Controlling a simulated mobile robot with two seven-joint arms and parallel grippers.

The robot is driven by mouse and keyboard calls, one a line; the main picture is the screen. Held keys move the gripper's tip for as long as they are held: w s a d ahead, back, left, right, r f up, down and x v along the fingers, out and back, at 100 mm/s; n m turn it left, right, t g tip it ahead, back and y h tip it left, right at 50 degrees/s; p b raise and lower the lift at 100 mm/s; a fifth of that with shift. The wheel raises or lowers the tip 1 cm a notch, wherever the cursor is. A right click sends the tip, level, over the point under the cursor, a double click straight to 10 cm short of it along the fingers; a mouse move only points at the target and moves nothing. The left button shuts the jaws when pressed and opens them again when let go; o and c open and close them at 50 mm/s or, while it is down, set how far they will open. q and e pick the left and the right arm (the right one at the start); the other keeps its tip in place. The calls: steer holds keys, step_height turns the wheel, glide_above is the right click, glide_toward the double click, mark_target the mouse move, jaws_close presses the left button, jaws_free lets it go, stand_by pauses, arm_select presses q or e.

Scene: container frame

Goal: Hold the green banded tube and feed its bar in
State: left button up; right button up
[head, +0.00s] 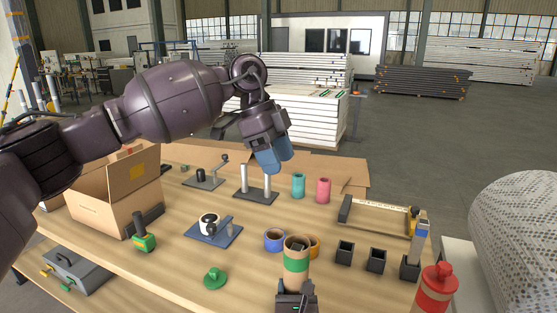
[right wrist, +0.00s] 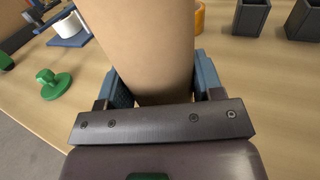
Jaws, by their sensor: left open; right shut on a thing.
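The green banded tube (head: 296,262) is a cardboard cylinder standing upright at the front of the table, with a green band around it. My right gripper (head: 296,291) is shut on its lower part; in the right wrist view the tube (right wrist: 143,45) lies between the two blue fingers. Something dark shows in its open top; I cannot tell if it is a bar. My left gripper (head: 274,162) is open and empty, pointing down above the far part of the table, well away from the tube. I cannot pick out the tube's bar for certain.
A green knobbed cap (head: 214,279) lies left of the tube. Blue (head: 274,239) and orange rings lie behind it. Black square cups (head: 345,253) stand to the right, one with a blue-marked upright piece. A cardboard box (head: 115,200) stands left.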

steer(key=o, duration=1.1)
steer(key=shift+s, duration=0.1)
